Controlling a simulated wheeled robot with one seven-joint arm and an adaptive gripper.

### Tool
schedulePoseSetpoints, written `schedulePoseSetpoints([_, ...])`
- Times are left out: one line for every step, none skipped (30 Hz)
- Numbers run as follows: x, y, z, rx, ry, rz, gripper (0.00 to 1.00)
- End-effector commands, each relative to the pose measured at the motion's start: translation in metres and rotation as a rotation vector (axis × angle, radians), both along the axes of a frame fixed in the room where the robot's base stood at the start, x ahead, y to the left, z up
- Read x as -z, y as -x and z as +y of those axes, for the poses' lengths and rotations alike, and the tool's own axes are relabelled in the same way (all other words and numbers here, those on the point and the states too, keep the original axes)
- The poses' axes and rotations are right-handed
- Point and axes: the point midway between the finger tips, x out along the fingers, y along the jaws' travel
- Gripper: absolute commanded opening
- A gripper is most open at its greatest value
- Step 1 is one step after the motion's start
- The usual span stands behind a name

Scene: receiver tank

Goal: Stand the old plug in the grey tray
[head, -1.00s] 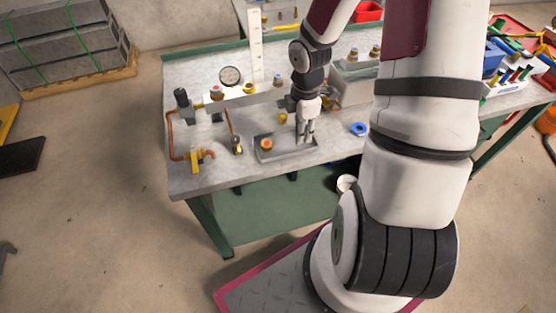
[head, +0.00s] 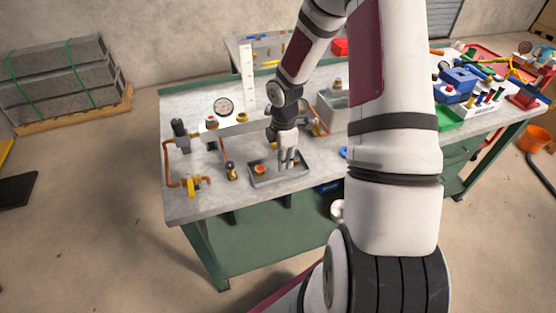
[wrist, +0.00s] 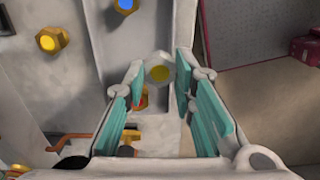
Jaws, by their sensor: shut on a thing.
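The grey tray (head: 268,183) lies on the bench near its front edge. A part with an orange-red top (head: 260,169) sits in its left half. My gripper (head: 286,165) points down over the tray's right half. The plug is too small and covered in the head view to make out. I cannot tell whether its underside touches the tray floor.
Copper pipework with a yellow valve (head: 191,185) stands left of the tray, with a small dark-and-brass fitting (head: 231,171) between. A pressure gauge (head: 223,107) and pale manifold (head: 235,127) stand behind.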

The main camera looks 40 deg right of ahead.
Motion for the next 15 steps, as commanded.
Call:
schedulePoseSetpoints([0.001,-0.009,-0.001,0.000,-0.001,-0.001,0.00])
schedulePoseSetpoints([0.001,-0.013,-0.002,0.000,-0.001,-0.001,0.00])
schedulePoseSetpoints([0.002,-0.017,-0.002,0.000,-0.001,0.000,0.00])
schedulePoseSetpoints([0.002,-0.020,-0.002,0.000,-0.001,-0.001,0.00])
schedulePoseSetpoints([0.002,-0.022,-0.003,0.000,-0.001,-0.001,0.00])
schedulePoseSetpoints([0.002,-0.024,-0.003,-0.001,-0.001,0.000,0.00])
schedulePoseSetpoints([0.002,-0.026,-0.003,-0.001,0.000,0.000,0.00])
schedulePoseSetpoints([0.002,-0.028,-0.004,-0.001,0.000,0.000,0.00])
schedulePoseSetpoints([0.003,-0.032,-0.004,0.000,-0.001,-0.001,0.00])
schedulePoseSetpoints([0.004,-0.036,-0.004,0.000,-0.001,-0.001,0.00])
schedulePoseSetpoints([0.009,-0.034,-0.004,-0.001,-0.003,0.002,0.00])
schedulePoseSetpoints([0.016,-0.032,-0.004,-0.001,-0.002,0.005,0.00])
schedulePoseSetpoints([0.021,-0.032,-0.004,-0.001,-0.002,0.005,0.00])
schedulePoseSetpoints([0.024,-0.032,-0.004,-0.002,-0.002,0.003,0.00])
schedulePoseSetpoints([0.029,-0.032,-0.004,-0.002,-0.002,0.004,0.00])
